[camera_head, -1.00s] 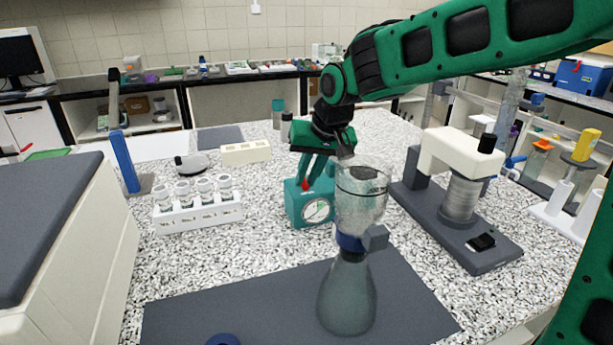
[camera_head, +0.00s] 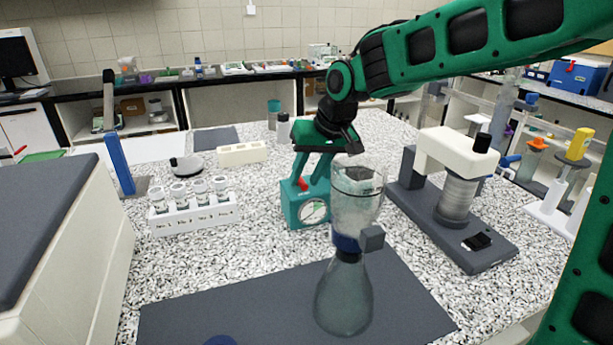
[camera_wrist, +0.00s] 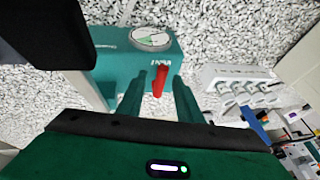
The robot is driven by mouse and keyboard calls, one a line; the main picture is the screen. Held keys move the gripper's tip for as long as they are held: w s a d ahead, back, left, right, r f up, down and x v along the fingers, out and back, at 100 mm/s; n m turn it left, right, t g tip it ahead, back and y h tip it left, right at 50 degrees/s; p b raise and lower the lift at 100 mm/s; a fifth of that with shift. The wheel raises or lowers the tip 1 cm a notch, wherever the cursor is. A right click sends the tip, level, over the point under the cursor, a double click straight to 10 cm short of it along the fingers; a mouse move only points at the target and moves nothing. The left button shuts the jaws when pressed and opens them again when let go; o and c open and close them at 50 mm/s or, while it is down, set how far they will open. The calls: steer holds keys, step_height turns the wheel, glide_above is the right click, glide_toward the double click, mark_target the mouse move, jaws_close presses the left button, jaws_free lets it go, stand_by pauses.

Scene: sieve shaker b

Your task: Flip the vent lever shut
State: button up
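The teal pump box (camera_head: 293,210) with a round dial (camera_head: 313,210) stands on the speckled bench, behind the glass funnel and flask. Its red vent lever (camera_head: 302,184) sits on the upper part of the box and looks tilted in the head view. In the wrist view the lever (camera_wrist: 160,80) stands out from the teal box (camera_wrist: 120,66) between my fingers. My gripper (camera_head: 310,177) is open and reaches down to the box. In the wrist view my gripper (camera_wrist: 158,88) has a finger on each side of the lever, with gaps showing; contact cannot be made out.
The glass funnel (camera_head: 356,208) on its flask (camera_head: 343,300) stands close in front of the pump, on a dark mat (camera_head: 240,310). A white rack of jars (camera_head: 195,219) is to the left. A grey-based press-like device (camera_head: 465,245) is to the right.

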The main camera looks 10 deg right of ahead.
steer(key=v, duration=1)
steer(key=shift+r, duration=0.2)
steer(key=shift+d, duration=0.15)
